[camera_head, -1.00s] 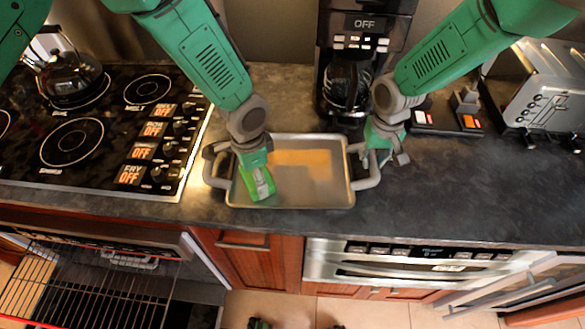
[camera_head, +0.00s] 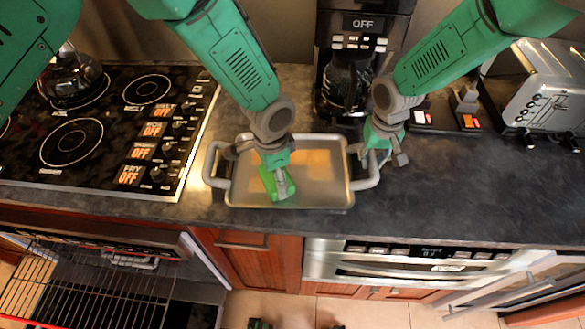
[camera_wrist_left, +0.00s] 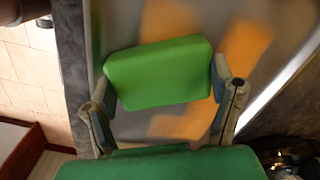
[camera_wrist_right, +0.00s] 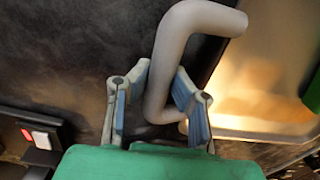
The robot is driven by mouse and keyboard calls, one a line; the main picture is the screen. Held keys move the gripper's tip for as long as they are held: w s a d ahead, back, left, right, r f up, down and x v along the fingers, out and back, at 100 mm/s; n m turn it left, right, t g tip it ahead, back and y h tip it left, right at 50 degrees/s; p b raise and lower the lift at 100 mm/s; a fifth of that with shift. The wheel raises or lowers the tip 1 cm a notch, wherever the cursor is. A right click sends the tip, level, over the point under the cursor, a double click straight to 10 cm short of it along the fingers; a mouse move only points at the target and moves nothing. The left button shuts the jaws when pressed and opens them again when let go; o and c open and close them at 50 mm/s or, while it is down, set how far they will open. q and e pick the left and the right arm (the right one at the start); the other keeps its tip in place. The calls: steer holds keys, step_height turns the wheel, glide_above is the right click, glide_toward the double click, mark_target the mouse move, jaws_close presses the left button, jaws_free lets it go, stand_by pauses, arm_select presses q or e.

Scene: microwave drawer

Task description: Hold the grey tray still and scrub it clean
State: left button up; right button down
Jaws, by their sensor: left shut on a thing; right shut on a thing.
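The grey tray (camera_head: 325,192) lies on the dark counter, with a looped handle at each end. Orange stains (camera_head: 318,160) mark its floor; they also show in the left wrist view (camera_wrist_left: 246,45). My left gripper (camera_head: 278,186) is shut on a green sponge (camera_wrist_left: 160,73) and holds it at the tray's floor, left of the middle. The sponge partly covers the stain in the left wrist view. My right gripper (camera_head: 376,160) is shut on the tray's right handle (camera_wrist_right: 172,60), which passes between its fingers in the right wrist view. The left handle (camera_head: 212,165) is free.
A black stove (camera_head: 100,125) with a kettle (camera_head: 72,80) stands left of the tray. A coffee maker (camera_head: 350,60) stands behind it, and a toaster (camera_head: 545,95) is at the far right. The counter (camera_head: 460,185) right of the tray is clear.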

mark_target(257, 171)
arm_select(q)
steer(key=shift+s+a, duration=0.1)
steer(key=shift+a, duration=1.2)
steer(key=shift+s+a+f, duration=0.1)
steer(key=shift+a, duration=0.95)
steer(key=shift+r, duration=0.35)
steer(key=shift+w+a, duration=0.1)
steer(key=shift+w, duration=1.9)
steer(key=shift+f, duration=0.25)
